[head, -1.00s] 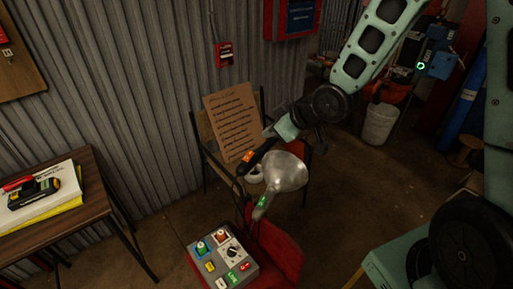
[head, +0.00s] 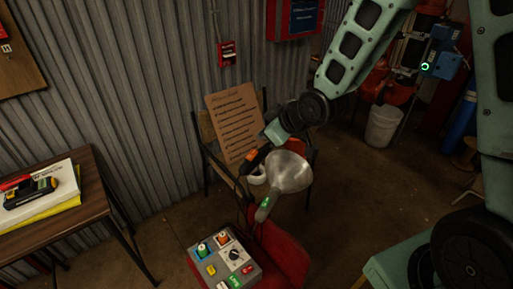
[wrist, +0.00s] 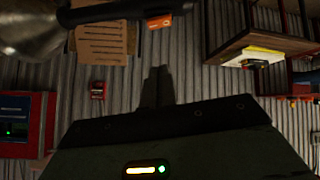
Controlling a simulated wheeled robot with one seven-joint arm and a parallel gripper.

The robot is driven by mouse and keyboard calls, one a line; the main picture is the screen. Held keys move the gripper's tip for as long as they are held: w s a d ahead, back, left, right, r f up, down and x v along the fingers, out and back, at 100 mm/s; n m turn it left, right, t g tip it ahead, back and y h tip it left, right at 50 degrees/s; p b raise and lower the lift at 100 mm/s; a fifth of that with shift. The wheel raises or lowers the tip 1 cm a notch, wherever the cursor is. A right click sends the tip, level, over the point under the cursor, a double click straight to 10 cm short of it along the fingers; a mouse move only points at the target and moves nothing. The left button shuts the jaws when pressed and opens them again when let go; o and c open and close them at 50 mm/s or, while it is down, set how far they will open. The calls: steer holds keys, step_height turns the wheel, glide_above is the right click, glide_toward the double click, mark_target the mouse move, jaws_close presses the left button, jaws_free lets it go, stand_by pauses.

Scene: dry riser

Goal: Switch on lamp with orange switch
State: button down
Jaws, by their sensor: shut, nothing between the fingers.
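The lamp has a silver dome shade (head: 290,172) in the middle of the head view, over a red chair. Its orange switch (head: 251,155) sits on a black piece left of the shade. In the wrist view the switch (wrist: 159,22) is at the top centre and the blurred shade (wrist: 30,30) at the top left. My gripper (head: 268,136) is just above and right of the switch in the head view. In the wrist view my gripper's fingers (wrist: 157,76) are together and empty, with a visible gap to the switch. The fingertips are hard to make out in the head view.
A grey control box (head: 228,262) with coloured buttons stands in front of the lamp. A written board (head: 232,122) leans on a chair behind it. A wooden table (head: 85,215) is at the left, a white bucket (head: 383,126) at the right. Floor between is clear.

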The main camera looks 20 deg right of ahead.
mark_target(252, 155)
steer(key=w+f, duration=0.1)
steer(key=f, duration=0.1)
steer(key=w+f, duration=0.1)
steer(key=f, duration=0.1)
steer(key=w+a+f+p, duration=0.1)
steer(key=f, duration=0.1)
steer(key=shift+w+f, duration=0.3)
steer(key=shift+w, duration=0.1)
steer(key=shift+w+f, duration=0.1)
steer(key=shift+f, duration=0.45)
steer(key=shift+d+f, duration=0.1)
